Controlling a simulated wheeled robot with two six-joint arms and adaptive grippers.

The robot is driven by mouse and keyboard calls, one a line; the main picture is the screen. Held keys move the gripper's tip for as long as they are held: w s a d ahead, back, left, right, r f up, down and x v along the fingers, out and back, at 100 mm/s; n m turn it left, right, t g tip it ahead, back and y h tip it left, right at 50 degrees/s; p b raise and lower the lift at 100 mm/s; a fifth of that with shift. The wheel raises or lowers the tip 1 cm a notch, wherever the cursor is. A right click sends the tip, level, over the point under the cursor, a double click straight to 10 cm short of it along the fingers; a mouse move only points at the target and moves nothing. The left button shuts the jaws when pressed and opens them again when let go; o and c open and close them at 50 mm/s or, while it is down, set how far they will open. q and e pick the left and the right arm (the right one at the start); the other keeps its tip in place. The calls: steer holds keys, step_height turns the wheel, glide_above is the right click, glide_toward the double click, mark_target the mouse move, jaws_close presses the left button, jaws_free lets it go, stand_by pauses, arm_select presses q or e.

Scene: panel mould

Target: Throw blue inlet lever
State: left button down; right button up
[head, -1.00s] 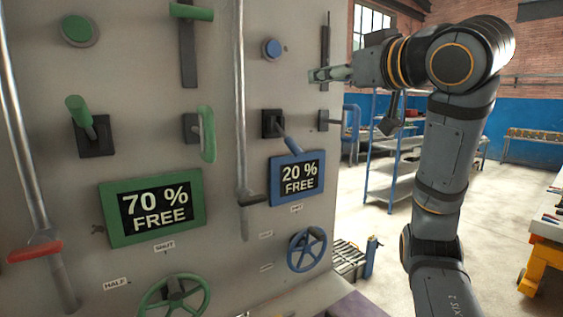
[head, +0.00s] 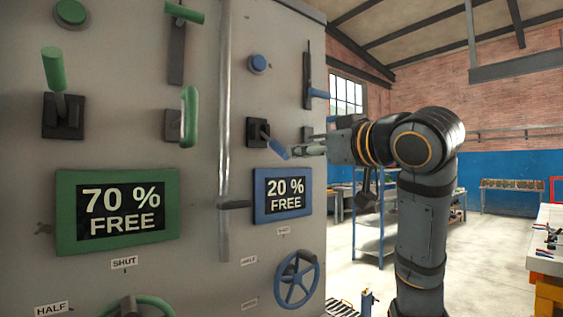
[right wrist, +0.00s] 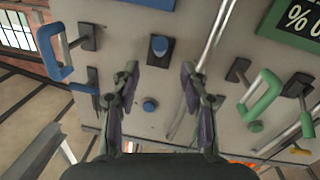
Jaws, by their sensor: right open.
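The blue lever (head: 275,147) sits on a black square base (head: 257,131) on the grey panel, above the blue-framed screen. Its handle tilts down and to the right in the head view. My right gripper (head: 304,149) is open, with its fingertips close to the handle's end. In the right wrist view the lever (right wrist: 159,46) shows almost end-on, beyond and between the two spread fingers of my right gripper (right wrist: 159,72). Nothing is between the fingertips, and I see no contact. My left gripper is out of view.
A blue round button (head: 257,63) and a slotted slider with a blue handle (head: 318,93) are above the lever. A blue U-shaped handle (right wrist: 50,58) is to its left in the right wrist view. A blue handwheel (head: 297,279) is below. Green controls fill the panel's left.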

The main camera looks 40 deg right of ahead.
mark_target(281, 152)
steer(key=p+x, duration=0.2)
steer(key=x, duration=0.7)
steer(key=shift+w, duration=0.3)
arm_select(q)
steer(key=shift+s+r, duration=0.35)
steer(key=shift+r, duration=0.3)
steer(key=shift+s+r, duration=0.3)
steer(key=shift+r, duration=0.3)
arm_select(e)
steer(key=shift+w+d, duration=0.15)
steer(key=shift+w, duration=0.25)
steer(key=shift+c, duration=0.5)
jaws_close()
